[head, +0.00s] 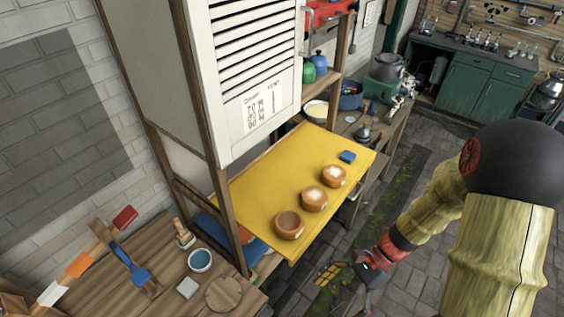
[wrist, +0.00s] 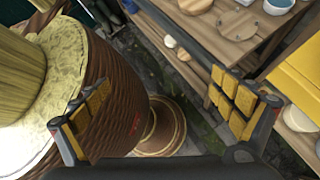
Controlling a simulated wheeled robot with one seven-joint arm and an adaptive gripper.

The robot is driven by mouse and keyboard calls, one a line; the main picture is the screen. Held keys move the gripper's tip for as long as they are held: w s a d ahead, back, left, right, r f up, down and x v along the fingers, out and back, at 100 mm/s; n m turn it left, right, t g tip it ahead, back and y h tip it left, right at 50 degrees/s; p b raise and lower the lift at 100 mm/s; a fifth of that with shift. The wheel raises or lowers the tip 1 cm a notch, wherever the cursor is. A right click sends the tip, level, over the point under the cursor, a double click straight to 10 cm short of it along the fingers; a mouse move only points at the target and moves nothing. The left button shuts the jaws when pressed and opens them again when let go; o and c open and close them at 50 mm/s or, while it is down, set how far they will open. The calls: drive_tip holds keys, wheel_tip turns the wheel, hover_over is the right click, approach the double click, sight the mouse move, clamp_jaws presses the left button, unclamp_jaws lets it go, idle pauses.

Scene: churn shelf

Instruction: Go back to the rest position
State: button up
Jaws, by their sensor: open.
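My gripper (head: 345,275) is open and empty in the head view, low in front of the yellow shelf and apart from it. In the wrist view its two yellow-padded fingers (wrist: 160,112) are spread wide with nothing between them. My arm comes in from the right in the head view. Three round wooden bowls stand in a row on the yellow shelf: a near one (head: 289,226) that looks empty, a middle one (head: 314,199) and a far one (head: 334,175), both with white contents.
The yellow shelf (head: 265,190) sticks out below a white louvred shutter (head: 245,130). A small blue block (head: 347,156) lies near its far corner. Paved floor (head: 400,280) is open around my gripper.

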drive_tip(key=w+d+r+n+t+h+b, duration=0.1)
drive_tip(key=d+r+n+t+h+b, duration=0.8)
drive_tip(key=n, duration=0.5)
drive_tip(key=shift+n+t+y, duration=0.3)
drive_tip(key=shift+n+t, duration=0.3)
drive_tip(key=shift+t, duration=0.1)
drive_tip(key=a+r+b, duration=0.1)
drive_tip(key=b, duration=0.2)
drive_tip(key=s+a+r+b, duration=0.1)
drive_tip(key=a+r+b, duration=0.1)
drive_tip(key=b, duration=0.1)
drive_tip(key=shift+a, duration=0.2)
drive_tip(key=shift+c, duration=0.4)
